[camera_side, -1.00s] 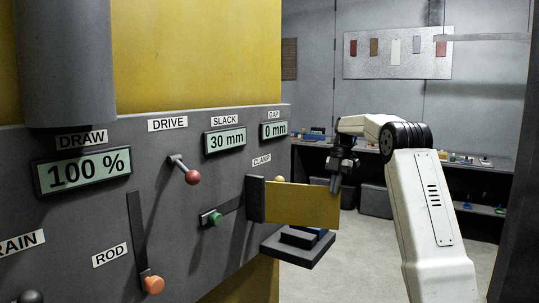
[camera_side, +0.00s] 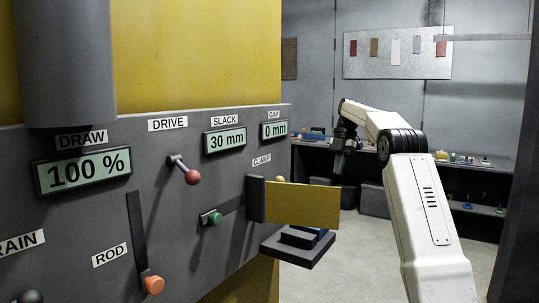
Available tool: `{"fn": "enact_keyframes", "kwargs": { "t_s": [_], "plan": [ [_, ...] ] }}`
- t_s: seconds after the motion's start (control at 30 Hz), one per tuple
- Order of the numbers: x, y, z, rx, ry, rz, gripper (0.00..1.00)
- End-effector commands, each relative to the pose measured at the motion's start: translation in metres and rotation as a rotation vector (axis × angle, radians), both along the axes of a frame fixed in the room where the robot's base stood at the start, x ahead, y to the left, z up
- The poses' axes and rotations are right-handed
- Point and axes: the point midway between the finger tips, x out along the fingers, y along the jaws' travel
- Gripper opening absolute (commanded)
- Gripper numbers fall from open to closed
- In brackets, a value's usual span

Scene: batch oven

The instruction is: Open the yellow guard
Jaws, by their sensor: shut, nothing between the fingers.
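The yellow guard (camera_side: 302,204) is a flat yellow plate joined to a dark hinge block (camera_side: 255,198) on the grey panel, below the CLAMP label. It juts out from the panel toward the right, over a dark block on a ledge. My gripper (camera_side: 338,170) is shut and empty. It points down and in the picture stands above the guard's right end, apart from it.
The grey panel (camera_side: 100,225) carries a red-knobbed lever (camera_side: 192,177), a green-knobbed lever (camera_side: 215,218) and an orange-knobbed lever (camera_side: 153,285). The dark ledge (camera_side: 297,252) sticks out below the guard. Shelves (camera_side: 470,169) with small items stand at the back. Open floor lies between.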

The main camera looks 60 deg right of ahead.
Motion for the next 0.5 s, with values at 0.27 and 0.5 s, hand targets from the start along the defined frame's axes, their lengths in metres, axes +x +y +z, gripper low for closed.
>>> {"fn": "enact_keyframes", "kwargs": {
  "t_s": [0.27,0.5],
  "plan": [
    [0.0,-0.005,0.014,0.0,0.0,-0.001,0.0],
    [-0.001,-0.006,0.019,0.001,0.001,-0.001,0.0]
  ]
}}
